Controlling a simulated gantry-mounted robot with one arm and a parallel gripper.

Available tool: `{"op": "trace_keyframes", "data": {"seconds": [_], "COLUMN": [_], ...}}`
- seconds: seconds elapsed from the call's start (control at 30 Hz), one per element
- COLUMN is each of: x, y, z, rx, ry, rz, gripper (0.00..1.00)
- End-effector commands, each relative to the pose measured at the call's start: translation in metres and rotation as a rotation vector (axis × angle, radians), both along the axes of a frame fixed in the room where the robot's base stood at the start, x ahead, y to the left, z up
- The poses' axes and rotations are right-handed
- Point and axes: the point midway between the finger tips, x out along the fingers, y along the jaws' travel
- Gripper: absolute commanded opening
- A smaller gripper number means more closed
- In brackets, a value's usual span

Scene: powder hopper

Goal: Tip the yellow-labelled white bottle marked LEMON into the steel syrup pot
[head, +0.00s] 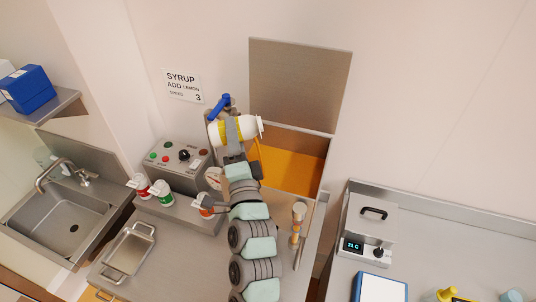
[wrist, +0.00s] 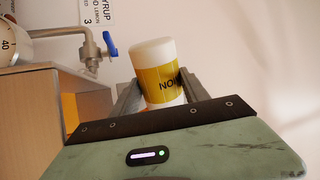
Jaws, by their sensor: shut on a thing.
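My gripper (head: 232,131) is shut on the white bottle with a yellow label (head: 248,126). The bottle lies nearly on its side, its right end over the left part of the open steel syrup pot (head: 322,165). A thin yellow streak (head: 257,150) shows below that end; I cannot tell if it is liquid. Orange syrup (head: 290,160) shows in the pot, and its steel lid (head: 300,85) stands open behind.
A blue-handled tap (head: 220,106) is just behind the bottle. A control box (head: 182,158) and several small containers (head: 163,192) stand at left. A steel tray (head: 130,252) lies on the front counter.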

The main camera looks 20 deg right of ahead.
Motion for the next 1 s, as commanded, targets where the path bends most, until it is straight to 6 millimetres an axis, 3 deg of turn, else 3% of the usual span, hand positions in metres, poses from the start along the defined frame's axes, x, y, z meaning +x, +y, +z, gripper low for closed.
{"op": "trace_keyframes", "data": {"seconds": [1.0], "x": [-0.0004], "y": [-0.0013], "z": [0.0075], "rx": [0.109], "ry": [-0.029], "rz": [0.000], "gripper": [0.00]}}
